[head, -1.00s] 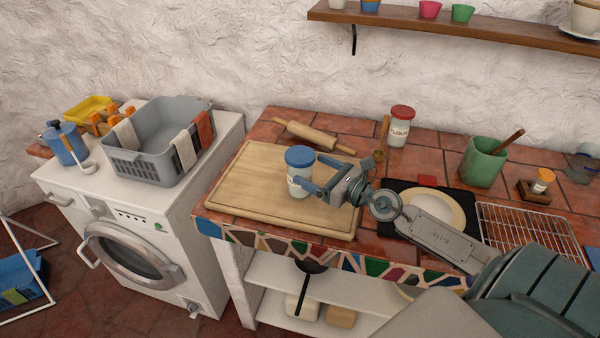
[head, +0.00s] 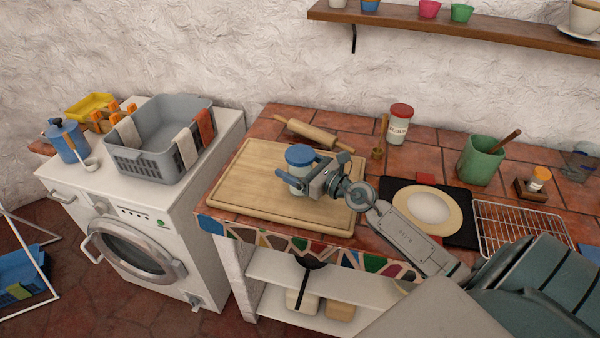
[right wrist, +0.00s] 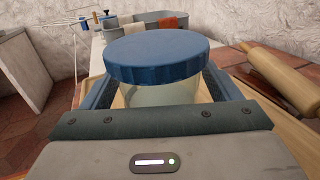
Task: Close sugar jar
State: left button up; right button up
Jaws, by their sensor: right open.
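The sugar jar, with a blue lid (head: 299,155) on top, stands upright on the wooden cutting board (head: 235,193). Its pale glass body (head: 296,171) is partly hidden by my gripper. My right gripper (head: 298,180) is open, its blue fingers to either side of the jar just below the lid. In the right wrist view, the blue lid (right wrist: 158,55) fills the middle, with the pale jar body (right wrist: 160,94) below it between the fingers. I cannot tell whether the fingers touch the jar. My left gripper is not in view.
A rolling pin (head: 311,133) lies behind the board, and a red-lidded flour jar (head: 398,126) stands at the back. A plate (head: 455,217) on a black mat, a green pot (head: 478,163) and a wire rack (head: 512,225) are to the right.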

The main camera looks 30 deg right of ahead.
jog(key=shift+w+a, duration=0.15)
jog(key=shift+w, duration=0.35)
jog(key=shift+c, duration=0.3)
jog(key=c, duration=1.1)
jog(key=shift+c, duration=0.8)
jog(key=shift+r, duration=0.15)
